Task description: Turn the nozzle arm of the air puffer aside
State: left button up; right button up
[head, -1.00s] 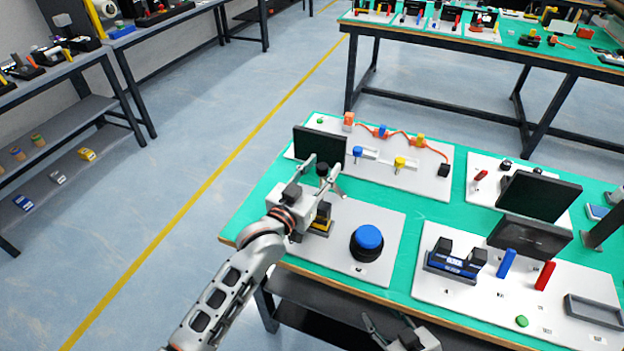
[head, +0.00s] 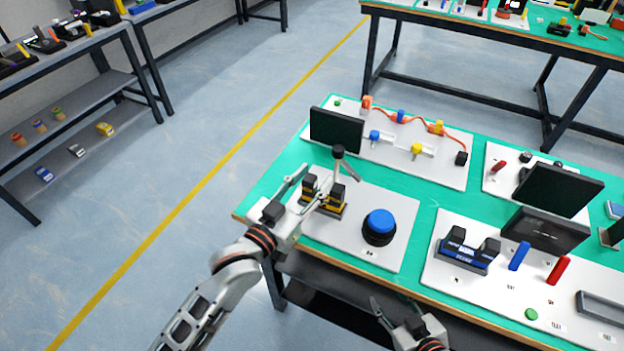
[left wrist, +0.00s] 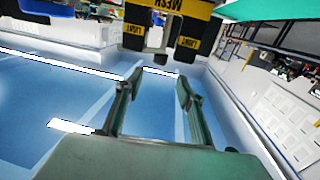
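A grey post with a black head (head: 338,152) and a slim grey arm slanting down from it stands on the front-left white board (head: 400,190). It looks like the air puffer's nozzle arm, but I cannot tell for certain. My left gripper (head: 306,188) is open and empty, left of and apart from this post, beside a black-and-yellow device (head: 328,196). In the left wrist view the open fingers (left wrist: 160,85) have only floor between them, with the black-and-yellow blocks (left wrist: 165,25) above. My right gripper (head: 397,312) is low in the head view, open and empty before the table edge.
A large blue button (head: 379,222) on a black base stands right of the black-and-yellow device. A dark screen (head: 336,130) is behind the post. A blue-black device (head: 466,250) stands on the right board. Green table (head: 426,212) shows between the boards.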

pick_arm(q)
jog(key=shift+r, duration=0.15)
jog(key=c, duration=1)
jog(key=shift+w+d+r+m+h, duration=0.15)
jog(key=shift+r+m+h, duration=0.25)
jog(key=shift+m, duration=0.6)
grip_shut()
jog(key=s+a+m+g+h+b, duration=0.1)
jog(key=s+a+m+g+b, duration=0.2)
jog(key=m, duration=0.8)
jog(key=a+m+g+h+b, duration=0.1)
jog(key=a+m+g, duration=0.3)
jog(key=m, duration=0.6)
jog(key=shift+g, duration=0.5)
jog(key=x, duration=0.4)
jog(key=r+p+x, duration=0.1)
jog(key=x, duration=0.9)
jog(key=shift+d+r+p, duration=0.15)
jog(key=shift+d+p, duration=0.05)
jog(key=shift+p, duration=0.2)
